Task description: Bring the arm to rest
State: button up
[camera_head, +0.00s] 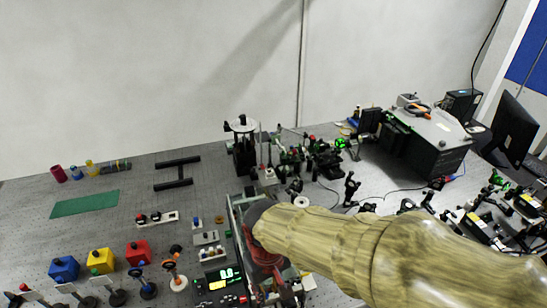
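My arm (365,245) has a yellow-brown, wood-like surface. It reaches from the lower right corner to the lower middle of the picture, over the bench (120,225). My gripper (268,268) is at its far end, partly hidden by the arm, among dark and reddish parts near a lit green display (222,274). I cannot make out the fingertips, or whether it is open, shut or touching anything.
Blue (64,268), yellow (101,260) and red (138,253) blocks stand at the lower left. A green mat (85,204) lies at the left. Optical parts crowd the middle and right. A black box (428,140) and monitor (514,128) stand at the right.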

jog(key=s+d+r+m+t+b, duration=0.2)
jog(key=d+r+m+b, duration=0.1)
jog(key=d, duration=0.7)
jog(key=s+d+r+m+t+b, duration=0.2)
jog(key=d+b, duration=0.3)
jog(key=d, duration=0.5)
jog(key=shift+s+d+r+m+t, duration=0.25)
jog(key=shift+s+r+m+t, duration=0.2)
jog(key=shift+t, duration=0.25)
jog(key=shift+c, duration=0.4)
grip_shut()
